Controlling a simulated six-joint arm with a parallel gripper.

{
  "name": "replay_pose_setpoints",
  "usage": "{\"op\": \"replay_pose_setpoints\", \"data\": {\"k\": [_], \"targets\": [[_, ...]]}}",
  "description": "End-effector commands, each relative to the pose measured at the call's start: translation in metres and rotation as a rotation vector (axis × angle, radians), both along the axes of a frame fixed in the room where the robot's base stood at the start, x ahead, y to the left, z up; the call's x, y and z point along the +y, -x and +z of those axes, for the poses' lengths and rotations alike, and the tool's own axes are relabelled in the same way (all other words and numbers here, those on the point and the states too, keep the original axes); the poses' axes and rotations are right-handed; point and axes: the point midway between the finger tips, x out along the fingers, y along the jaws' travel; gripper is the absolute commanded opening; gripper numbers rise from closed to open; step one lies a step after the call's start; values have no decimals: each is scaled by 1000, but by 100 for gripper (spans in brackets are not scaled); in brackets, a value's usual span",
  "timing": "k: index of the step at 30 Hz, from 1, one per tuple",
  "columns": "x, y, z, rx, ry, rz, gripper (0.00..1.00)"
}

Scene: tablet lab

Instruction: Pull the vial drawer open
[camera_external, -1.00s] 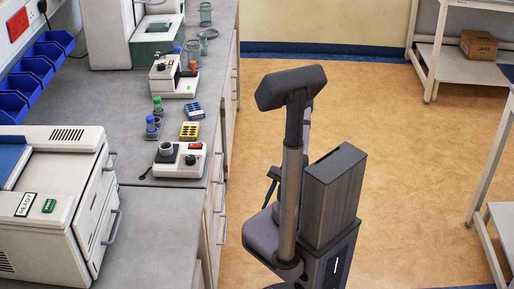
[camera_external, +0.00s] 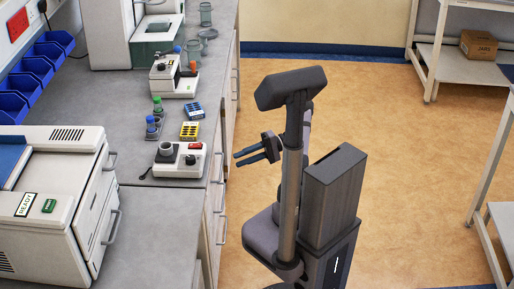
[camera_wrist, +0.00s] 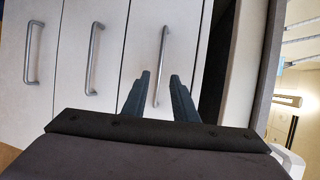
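My gripper (camera_external: 240,157) is open and empty, its two fingers pointing left toward the bench front in the external view. In the wrist view my gripper (camera_wrist: 160,76) has its fingers on either side of the line of one drawer handle (camera_wrist: 163,52), apparently short of it. That handle is on a pale drawer front (camera_wrist: 182,35). Two more handles, a middle one (camera_wrist: 94,58) and a left one (camera_wrist: 33,52), sit on neighbouring fronts, which look closed. I see no label telling which is the vial drawer.
On the grey bench (camera_external: 150,215) stand a white device (camera_external: 180,165), vial racks and a large white machine (camera_external: 50,235).

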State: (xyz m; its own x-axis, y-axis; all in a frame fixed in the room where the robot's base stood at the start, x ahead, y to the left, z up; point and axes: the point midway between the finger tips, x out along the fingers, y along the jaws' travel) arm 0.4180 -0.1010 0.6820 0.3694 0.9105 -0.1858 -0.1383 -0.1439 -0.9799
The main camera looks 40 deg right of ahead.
Motion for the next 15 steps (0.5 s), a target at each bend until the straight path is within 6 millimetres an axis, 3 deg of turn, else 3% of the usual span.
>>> {"op": "replay_pose_setpoints", "data": {"k": [15], "targets": [[53, -21, -11, 4, -1, 2, 26]]}}
